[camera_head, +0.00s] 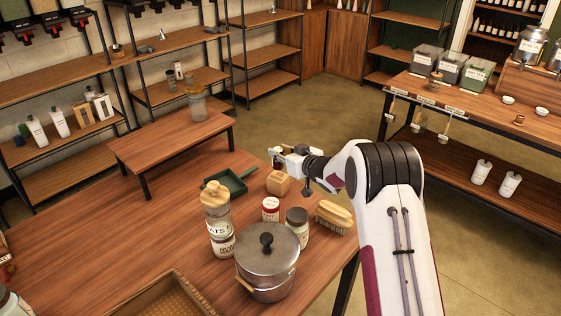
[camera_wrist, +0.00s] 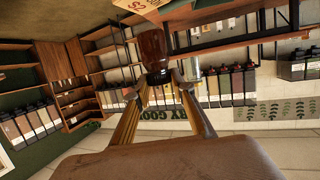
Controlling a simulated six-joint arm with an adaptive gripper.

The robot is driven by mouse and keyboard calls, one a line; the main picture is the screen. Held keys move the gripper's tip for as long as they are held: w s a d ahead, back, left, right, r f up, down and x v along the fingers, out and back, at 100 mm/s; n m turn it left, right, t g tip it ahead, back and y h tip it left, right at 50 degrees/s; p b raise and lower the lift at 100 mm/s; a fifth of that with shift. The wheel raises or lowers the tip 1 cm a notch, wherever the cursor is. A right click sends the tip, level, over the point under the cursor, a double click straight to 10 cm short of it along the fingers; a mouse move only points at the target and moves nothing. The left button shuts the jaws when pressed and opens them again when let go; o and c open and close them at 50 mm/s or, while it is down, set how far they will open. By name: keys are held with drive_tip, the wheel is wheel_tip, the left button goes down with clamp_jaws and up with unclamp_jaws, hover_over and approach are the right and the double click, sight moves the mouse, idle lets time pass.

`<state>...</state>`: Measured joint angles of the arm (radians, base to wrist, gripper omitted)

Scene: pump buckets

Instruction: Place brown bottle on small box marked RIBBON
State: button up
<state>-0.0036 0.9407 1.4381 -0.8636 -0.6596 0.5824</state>
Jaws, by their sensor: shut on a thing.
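My gripper (camera_head: 280,153) reaches left over the table's right edge in the camera_head view. In the camera_wrist view its fingers (camera_wrist: 160,92) close on a dark brown glossy bottle (camera_wrist: 153,50). A small tan box (camera_head: 278,183) sits on the table just below my gripper. No writing can be read on it, so I cannot tell if it is the one marked RIBBON.
The table's left side (camera_head: 110,225) is mostly clear.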

drive_tip(key=shift+f, duration=1.85)
drive_tip(key=shift+f, duration=0.1)
drive_tip(key=o, duration=1.2)
drive_tip(key=shift+c, duration=0.2)
drive_tip(key=shift+s+d+r, duration=0.25)
drive_tip(key=shift+s, duration=0.1)
drive_tip(key=v, duration=1.1)
